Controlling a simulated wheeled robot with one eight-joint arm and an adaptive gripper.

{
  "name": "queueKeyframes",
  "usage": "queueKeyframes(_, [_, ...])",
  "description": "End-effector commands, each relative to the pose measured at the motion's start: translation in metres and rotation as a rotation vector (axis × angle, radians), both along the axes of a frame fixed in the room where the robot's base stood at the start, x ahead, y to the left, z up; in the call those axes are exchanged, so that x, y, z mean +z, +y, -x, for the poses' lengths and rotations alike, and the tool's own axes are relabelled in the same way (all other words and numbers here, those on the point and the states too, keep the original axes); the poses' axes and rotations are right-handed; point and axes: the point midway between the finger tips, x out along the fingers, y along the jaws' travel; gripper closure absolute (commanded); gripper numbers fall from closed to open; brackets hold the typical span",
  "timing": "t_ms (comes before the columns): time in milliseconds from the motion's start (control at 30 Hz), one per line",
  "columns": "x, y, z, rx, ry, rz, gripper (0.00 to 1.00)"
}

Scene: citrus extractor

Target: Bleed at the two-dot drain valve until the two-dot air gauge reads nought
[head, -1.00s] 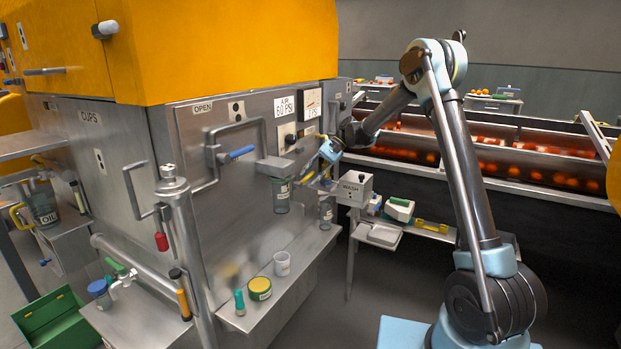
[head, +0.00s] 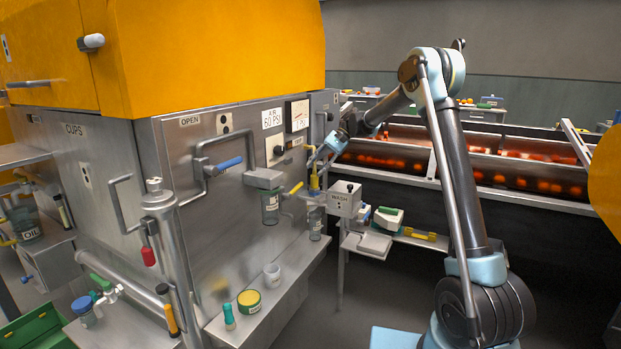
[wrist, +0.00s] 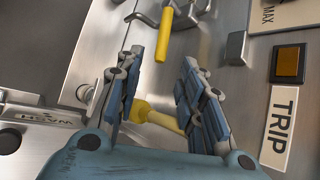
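The gauge (head: 299,115) with a white face is on the steel machine front, beside an AIR 60 PSI plate (head: 271,119); its needle is too small to read. Below hang two clear bowls, the left (head: 270,208) and the right (head: 315,223). A yellow lever (head: 297,188) sits between them, and a yellow handle (head: 314,181) stands above the right bowl. My gripper (head: 316,166) is at that yellow handle. In the wrist view my open fingers (wrist: 163,97) are either side of a yellow handle (wrist: 155,116). I cannot tell which valve carries two dots.
A WASH box (head: 344,198) stands just right of the right bowl. A TRIP label (wrist: 281,128) and amber button (wrist: 288,64) are right of my fingers. A bent pipe handle (head: 198,165) projects at left.

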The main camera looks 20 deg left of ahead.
Motion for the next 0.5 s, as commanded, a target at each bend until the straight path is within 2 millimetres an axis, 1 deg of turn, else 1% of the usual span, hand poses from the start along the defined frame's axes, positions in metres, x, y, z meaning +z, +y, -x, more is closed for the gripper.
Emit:
queueKeyframes(167, [0.0085, -0.0071, -0.0072, -0.001, 0.0, 0.001, 0.65])
queueKeyframes(467, [0.0097, -0.008, -0.008, -0.001, 0.001, 0.001, 0.65])
queueKeyframes(500, [0.0098, -0.0079, -0.008, -0.001, -0.001, -0.001, 0.71])
